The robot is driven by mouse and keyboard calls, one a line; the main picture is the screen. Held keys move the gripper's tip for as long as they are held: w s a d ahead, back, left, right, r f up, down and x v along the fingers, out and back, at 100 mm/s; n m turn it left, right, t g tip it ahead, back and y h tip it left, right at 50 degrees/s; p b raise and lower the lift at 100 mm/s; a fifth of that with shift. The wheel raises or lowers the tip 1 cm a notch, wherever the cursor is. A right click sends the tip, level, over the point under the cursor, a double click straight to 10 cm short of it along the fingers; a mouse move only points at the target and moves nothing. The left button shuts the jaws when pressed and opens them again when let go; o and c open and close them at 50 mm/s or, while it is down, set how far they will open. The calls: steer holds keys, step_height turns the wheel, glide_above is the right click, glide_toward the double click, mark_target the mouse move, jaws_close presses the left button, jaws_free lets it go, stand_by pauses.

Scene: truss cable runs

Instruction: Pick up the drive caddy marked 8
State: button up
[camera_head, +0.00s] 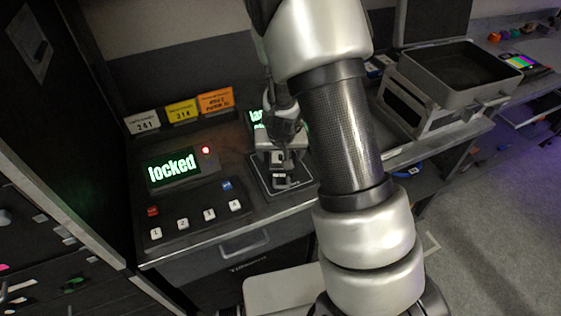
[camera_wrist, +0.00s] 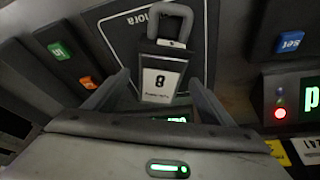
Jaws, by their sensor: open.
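The drive caddy marked 8 (camera_wrist: 160,84) is a dark block with a white label and a grey loop handle. In the wrist view it stands on a dark pad with a white outline (camera_wrist: 128,38). My gripper (camera_wrist: 157,86) is open, with one finger on each side of the caddy's labelled part. I cannot tell whether either finger touches it. In the head view my gripper (camera_head: 281,158) is low over the same pad, and the caddy's handle (camera_head: 287,183) shows in front of it. The rest of the caddy is mostly hidden there.
Left of the pad is a console with a green "locked" display (camera_head: 172,168), a lit red lamp (camera_head: 206,150) and several buttons. Label cards (camera_head: 181,110) stand behind it. A grey open case (camera_head: 455,75) is at the right. In the wrist view, a blue "set" button (camera_wrist: 290,41) is near.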

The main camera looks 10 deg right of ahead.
steer(key=shift+r, duration=0.1)
steer(key=c, duration=1.5)
